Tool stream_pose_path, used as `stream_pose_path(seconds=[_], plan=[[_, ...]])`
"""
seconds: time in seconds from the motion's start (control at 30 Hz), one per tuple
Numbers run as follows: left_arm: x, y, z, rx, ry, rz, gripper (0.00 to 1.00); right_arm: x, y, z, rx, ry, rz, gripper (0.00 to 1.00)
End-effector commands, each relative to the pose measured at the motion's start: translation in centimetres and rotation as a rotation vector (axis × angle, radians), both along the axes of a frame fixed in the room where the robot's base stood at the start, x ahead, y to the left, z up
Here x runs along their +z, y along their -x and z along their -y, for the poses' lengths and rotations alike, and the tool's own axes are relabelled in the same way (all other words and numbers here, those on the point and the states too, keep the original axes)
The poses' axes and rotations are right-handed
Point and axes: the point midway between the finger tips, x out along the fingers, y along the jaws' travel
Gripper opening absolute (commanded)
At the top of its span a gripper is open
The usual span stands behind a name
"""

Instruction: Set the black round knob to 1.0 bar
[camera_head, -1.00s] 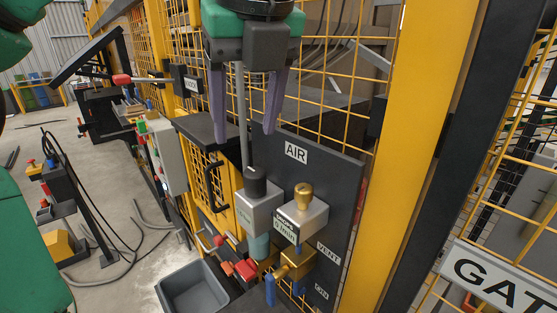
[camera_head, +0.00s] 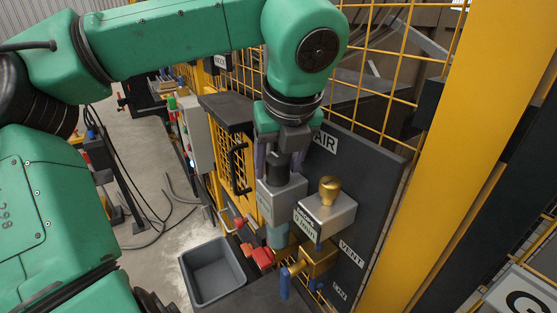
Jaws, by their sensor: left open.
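The black round knob (camera_head: 272,173) sits on top of a grey regulator block on the dark AIR panel (camera_head: 375,185). My left gripper (camera_head: 278,165) points down over it, with its purple fingers apart on either side of the knob. The fingers are open; whether they touch the knob cannot be told. The gripper body hides the knob's top. The block's front label (camera_head: 265,206) is too small to read. My right gripper is not in view.
A brass knob (camera_head: 330,190) on a second grey block stands close to the right. Below are a brass valve with a blue handle (camera_head: 284,284), red parts (camera_head: 262,257) and a grey bin (camera_head: 213,270). Yellow mesh fence and a yellow post (camera_head: 455,130) stand behind and right.

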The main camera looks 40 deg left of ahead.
Motion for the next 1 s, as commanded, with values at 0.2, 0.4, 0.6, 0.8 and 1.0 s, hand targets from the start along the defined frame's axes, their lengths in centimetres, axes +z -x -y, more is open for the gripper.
stream_pose_path(seconds=[0.2, 0.4, 0.6, 0.8, 1.0], plan=[[0.0, 0.0, 0.0, 0.000, 0.000, 0.000, 0.52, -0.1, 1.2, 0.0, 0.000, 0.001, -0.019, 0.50], [0.0, 0.0, 0.0, 0.000, -0.001, 0.001, 0.00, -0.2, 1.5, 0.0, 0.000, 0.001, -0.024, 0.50], [0.0, 0.0, -0.1, -0.014, -0.001, 0.002, 0.00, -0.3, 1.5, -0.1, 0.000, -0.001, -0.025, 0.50], [-0.1, 0.0, -0.1, -0.081, -0.002, 0.003, 0.00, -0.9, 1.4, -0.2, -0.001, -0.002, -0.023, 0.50], [-0.1, 0.0, -0.1, -0.214, -0.001, 0.005, 0.00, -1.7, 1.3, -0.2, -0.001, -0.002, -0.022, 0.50]])
